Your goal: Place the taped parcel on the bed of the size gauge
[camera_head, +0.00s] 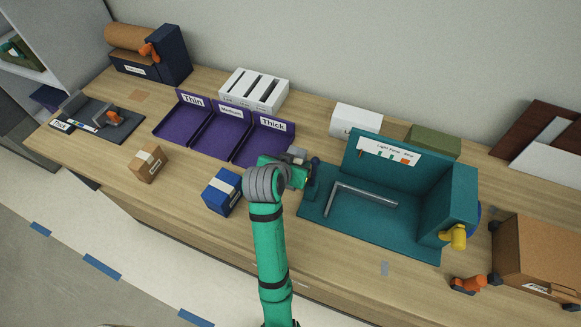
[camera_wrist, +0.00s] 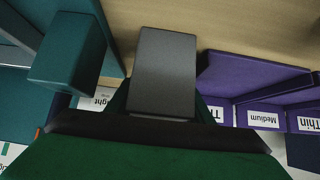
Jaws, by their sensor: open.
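A small brown parcel (camera_head: 148,164) with a pale tape band sits on the counter at left, in front of the purple trays. A blue parcel (camera_head: 222,191) with a white band stands right of it, nearer my arm; I cannot tell which is meant by taped. My gripper (camera_head: 300,170) is open by the gauge's left end, and I see nothing held. Teal gauge parts (camera_wrist: 70,50) appear to show at left in the wrist view.
Purple trays (camera_head: 222,136) marked Thin, Medium and Thick stand at the back. A large brown carton (camera_head: 540,260) and an orange-handled object (camera_head: 468,285) are at right. A dark scale-like plate (camera_head: 95,122) is at left. Bare counter lies between the parcels.

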